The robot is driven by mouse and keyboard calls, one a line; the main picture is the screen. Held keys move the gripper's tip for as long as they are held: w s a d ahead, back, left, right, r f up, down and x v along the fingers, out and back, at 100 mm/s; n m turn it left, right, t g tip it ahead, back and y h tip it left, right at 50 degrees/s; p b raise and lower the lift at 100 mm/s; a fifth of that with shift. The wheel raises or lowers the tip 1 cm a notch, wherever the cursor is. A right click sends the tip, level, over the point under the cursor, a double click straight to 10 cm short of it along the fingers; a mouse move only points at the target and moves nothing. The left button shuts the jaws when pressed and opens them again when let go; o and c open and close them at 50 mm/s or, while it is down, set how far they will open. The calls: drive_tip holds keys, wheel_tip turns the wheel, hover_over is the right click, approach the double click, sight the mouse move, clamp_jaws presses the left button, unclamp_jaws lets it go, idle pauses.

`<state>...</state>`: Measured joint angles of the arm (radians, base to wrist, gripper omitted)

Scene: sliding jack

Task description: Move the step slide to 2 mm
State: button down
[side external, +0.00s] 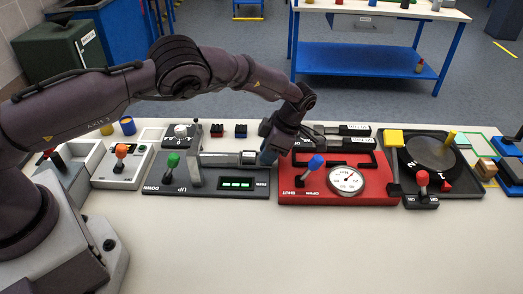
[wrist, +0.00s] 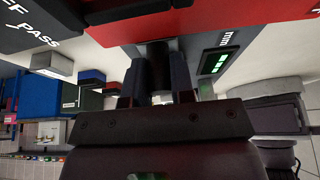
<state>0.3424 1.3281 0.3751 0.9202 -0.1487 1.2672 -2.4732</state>
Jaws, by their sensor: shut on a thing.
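A dark panel (side external: 158,202) marked UP and DOWN carries a green-knobbed lever (side external: 172,163) and a green-lit display (side external: 237,184). The display also shows in the wrist view (wrist: 219,62) beside "mm"; its digits are too small to read. A grey horizontal barrel (side external: 222,159) lies along the panel behind the display and seems to be the step slide. My gripper (side external: 268,157) is at the barrel's right end. In the wrist view my gripper (wrist: 158,85) is shut on a dark round knob (wrist: 160,60) between its two fingers. The knob's contact with the barrel is hidden.
A red panel (side external: 308,195) with a blue-knobbed lever (side external: 314,164) and a round dial (side external: 345,179) stands just right of my gripper. A black turntable (side external: 430,152) is farther right. An orange-knobbed box (side external: 121,170) is at left. The front of the table (side external: 270,250) is clear.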

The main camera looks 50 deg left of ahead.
drive_tip(key=shift+w+d, duration=0.2)
drive_tip(key=shift+w, duration=0.05)
drive_tip(key=c, duration=1.3)
unclamp_jaws()
drive_tip(key=o, duration=0.3)
drive_tip(key=shift+r, duration=0.15)
drive_tip(key=v, duration=1.2)
drive_tip(key=shift+s+d+r, duration=0.1)
drive_tip(key=shift+r, duration=0.3)
drive_tip(key=shift+r, duration=0.1)
drive_tip(key=shift+r, duration=3.9)
